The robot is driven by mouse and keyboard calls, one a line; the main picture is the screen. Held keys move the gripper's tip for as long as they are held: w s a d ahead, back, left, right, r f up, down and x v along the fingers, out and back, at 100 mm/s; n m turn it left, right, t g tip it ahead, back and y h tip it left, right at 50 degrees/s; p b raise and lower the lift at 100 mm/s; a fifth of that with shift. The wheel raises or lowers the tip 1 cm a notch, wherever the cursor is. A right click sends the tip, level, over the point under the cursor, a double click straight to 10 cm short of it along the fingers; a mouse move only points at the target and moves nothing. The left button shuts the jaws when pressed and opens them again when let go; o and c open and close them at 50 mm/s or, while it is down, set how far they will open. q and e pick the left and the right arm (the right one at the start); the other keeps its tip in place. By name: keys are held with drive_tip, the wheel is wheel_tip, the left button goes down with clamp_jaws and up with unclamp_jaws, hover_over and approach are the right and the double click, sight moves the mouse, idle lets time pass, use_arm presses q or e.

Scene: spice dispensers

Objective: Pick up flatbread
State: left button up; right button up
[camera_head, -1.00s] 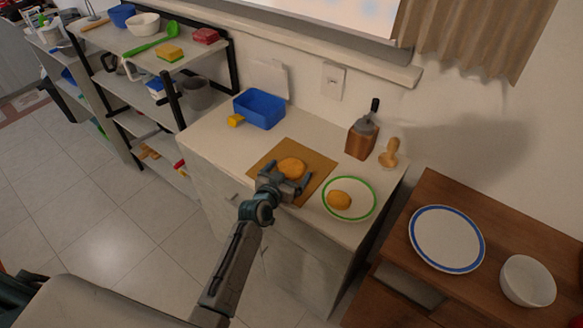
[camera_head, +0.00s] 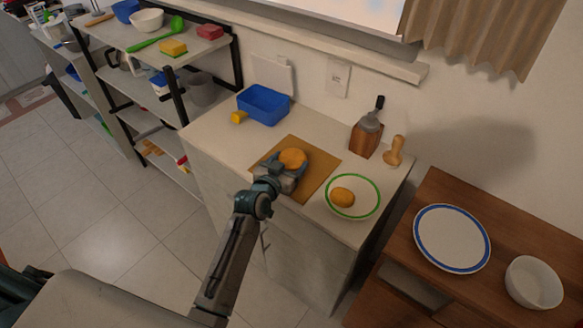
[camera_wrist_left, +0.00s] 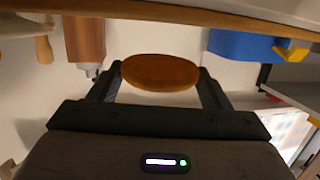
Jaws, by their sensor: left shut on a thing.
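The flatbread (camera_head: 292,158) is a round orange-brown disc above the brown board (camera_head: 318,171) on the white counter. My left gripper (camera_head: 289,165) is shut on it. In the left wrist view the flatbread (camera_wrist_left: 160,72) sits between the two dark fingers, which touch its left and right edges. Whether it is clear of the board is hard to tell. A second orange-brown bread piece (camera_head: 342,197) lies on a white plate with a green rim (camera_head: 374,205), right of the board. My right gripper is not in view.
A blue bin (camera_head: 264,105) and a yellow block (camera_head: 239,117) stand at the counter's back left. A wooden grinder (camera_head: 366,136) and a wooden press (camera_head: 394,151) stand at the back right. A blue-rimmed plate (camera_head: 452,238) and white bowl (camera_head: 533,283) are on the brown cabinet.

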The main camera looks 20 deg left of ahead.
use_arm(q)
drive_tip(key=a+f+b+v, duration=0.1)
drive_tip(key=a+b+v, duration=0.1)
drive_tip(key=v, duration=1.2)
drive_tip(key=shift+s+a+f+b, duration=0.2)
drive_tip(key=shift+a+f+b, duration=0.1)
drive_tip(key=shift+b, duration=0.3)
